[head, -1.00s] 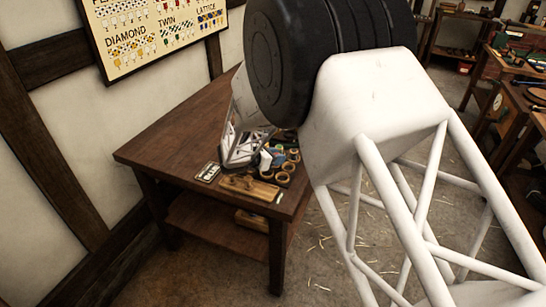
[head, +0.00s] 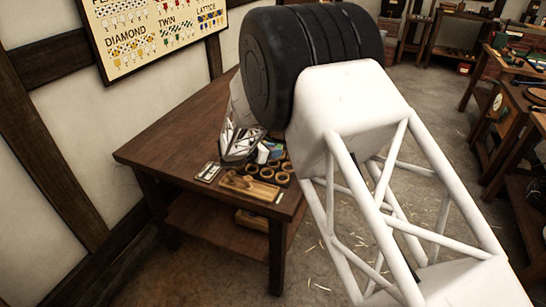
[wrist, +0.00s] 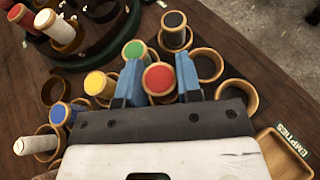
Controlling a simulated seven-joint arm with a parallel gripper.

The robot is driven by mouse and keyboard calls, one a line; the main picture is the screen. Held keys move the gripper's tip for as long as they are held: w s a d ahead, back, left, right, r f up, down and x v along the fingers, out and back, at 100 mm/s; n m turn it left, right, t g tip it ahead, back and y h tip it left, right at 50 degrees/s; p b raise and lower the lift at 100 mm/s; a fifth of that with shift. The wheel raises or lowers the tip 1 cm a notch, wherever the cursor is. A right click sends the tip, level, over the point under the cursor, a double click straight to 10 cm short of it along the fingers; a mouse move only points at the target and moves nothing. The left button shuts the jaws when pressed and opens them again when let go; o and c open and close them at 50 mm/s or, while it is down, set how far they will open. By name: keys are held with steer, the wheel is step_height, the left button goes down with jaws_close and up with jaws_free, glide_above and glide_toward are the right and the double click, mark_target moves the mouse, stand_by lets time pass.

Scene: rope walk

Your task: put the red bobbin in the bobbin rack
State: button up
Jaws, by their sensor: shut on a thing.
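The red bobbin (wrist: 160,78) is between the two blue fingers of my gripper (wrist: 159,82), which is shut on it, in the wrist view. Its red end faces the camera. The bobbin rack (wrist: 239,81) is a cluster of wooden ring cups below and around my gripper; it also shows on the table in the head view (head: 283,179). Two cups right of the red bobbin look empty. A cup rim shows around the red bobbin, but I cannot tell whether the bobbin is inside it or above. In the head view my arm hides most of the gripper.
A wooden tray marked EMPTIES (wrist: 280,148) lies at the right. More bobbins stand on a round green-edged stand (wrist: 108,42) at the upper left.

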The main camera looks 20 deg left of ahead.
steer(key=shift+f, duration=1.3)
steer(key=shift+f, duration=0.1)
steer(key=o, duration=0.9)
steer(key=v, duration=1.2)
